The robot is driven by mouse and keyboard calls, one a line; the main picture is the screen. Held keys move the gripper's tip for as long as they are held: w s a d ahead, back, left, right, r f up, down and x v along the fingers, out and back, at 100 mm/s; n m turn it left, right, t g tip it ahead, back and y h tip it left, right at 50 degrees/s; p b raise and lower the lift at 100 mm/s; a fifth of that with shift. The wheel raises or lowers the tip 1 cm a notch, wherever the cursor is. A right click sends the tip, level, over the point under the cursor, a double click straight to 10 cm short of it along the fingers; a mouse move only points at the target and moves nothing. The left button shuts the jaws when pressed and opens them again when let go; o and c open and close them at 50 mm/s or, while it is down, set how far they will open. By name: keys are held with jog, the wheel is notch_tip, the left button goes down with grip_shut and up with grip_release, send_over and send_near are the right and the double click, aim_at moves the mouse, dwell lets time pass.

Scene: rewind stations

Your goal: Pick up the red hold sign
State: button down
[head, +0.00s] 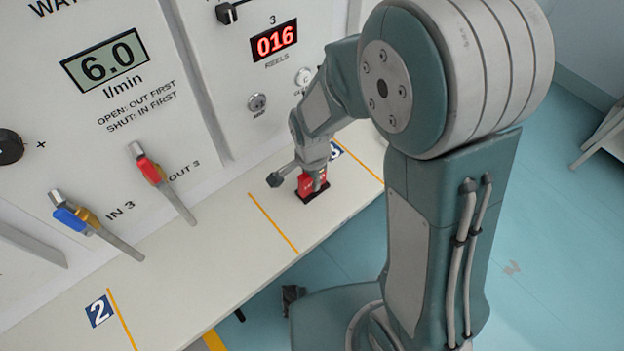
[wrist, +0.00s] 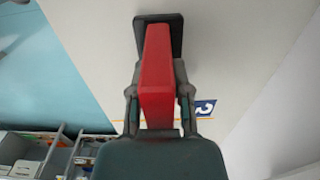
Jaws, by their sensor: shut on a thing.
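The red hold sign (head: 306,184) stands on a small black base on the white bench in the head view. In the wrist view the red sign (wrist: 157,75) fills the middle, with its black base (wrist: 176,36) at the top. My gripper (head: 318,180) is at the sign, its fingers closed on the red part. In the wrist view the two fingers of my gripper (wrist: 158,98) lie on either side of the red body. The sign's lettering is mostly hidden. I cannot tell whether the base touches the bench.
Bins (wrist: 25,150) show lower left in the wrist view.

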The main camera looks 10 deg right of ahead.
jog(key=r, duration=0.4)
jog(key=shift+s+a, duration=0.1)
jog(key=shift+s, duration=0.25)
jog(key=s+r, duration=0.8)
jog(key=s, duration=0.5)
jog(key=shift+s+a+r, duration=0.15)
jog(key=shift+a+r, duration=0.15)
jog(key=shift+r, duration=0.1)
